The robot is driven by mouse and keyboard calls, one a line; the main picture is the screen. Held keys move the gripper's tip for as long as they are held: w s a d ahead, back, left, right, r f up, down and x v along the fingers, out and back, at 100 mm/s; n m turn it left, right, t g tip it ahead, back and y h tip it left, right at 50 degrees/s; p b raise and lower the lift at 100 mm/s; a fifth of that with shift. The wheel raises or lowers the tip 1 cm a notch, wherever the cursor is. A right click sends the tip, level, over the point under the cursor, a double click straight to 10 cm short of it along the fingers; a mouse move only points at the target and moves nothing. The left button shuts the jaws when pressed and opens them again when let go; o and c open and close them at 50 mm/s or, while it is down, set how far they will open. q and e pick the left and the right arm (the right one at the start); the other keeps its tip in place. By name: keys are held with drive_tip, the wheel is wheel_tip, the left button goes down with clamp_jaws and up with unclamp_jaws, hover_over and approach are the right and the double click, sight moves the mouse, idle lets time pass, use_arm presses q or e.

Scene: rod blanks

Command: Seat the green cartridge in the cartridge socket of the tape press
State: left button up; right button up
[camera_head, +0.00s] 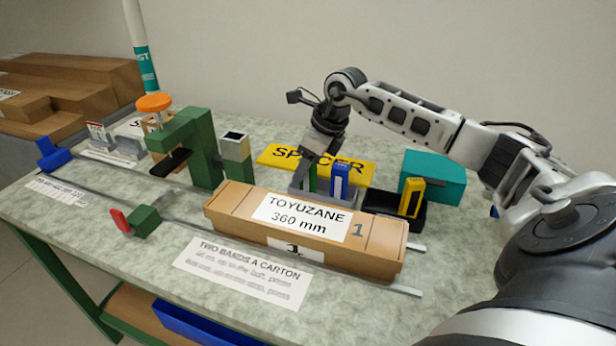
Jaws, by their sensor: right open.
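The green cartridge (311,181) stands in a grey rack (297,193), mostly hidden behind the carton and my gripper. My right gripper (319,166) points down just above it, open, its fingers close to the cartridge's top. I cannot tell whether they straddle it. A blue cartridge (340,180) stands in the same rack, just right of the gripper. The green tape press (202,150), with an orange knob (154,102), stands on the left. A green upright block with a pale, dark-topped head (235,148) adjoins it; whether this is the socket is unclear. My left gripper is out of view.
A long carton (305,228) lies in front of the rack. A yellow cartridge (411,198) sits in a black box (391,208), with a teal box (433,176) behind. A yellow SPACER sign (275,157) lies behind the rack. A red-tipped green stop (143,220) is on the front rail.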

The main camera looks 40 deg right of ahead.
drive_tip(key=shift+w+a+f, duration=0.1)
drive_tip(key=shift+w+f, duration=0.05)
drive_tip(key=shift+f, duration=0.3)
drive_tip(key=shift+c, duration=0.4)
clamp_jaws()
drive_tip(key=shift+r, duration=0.15)
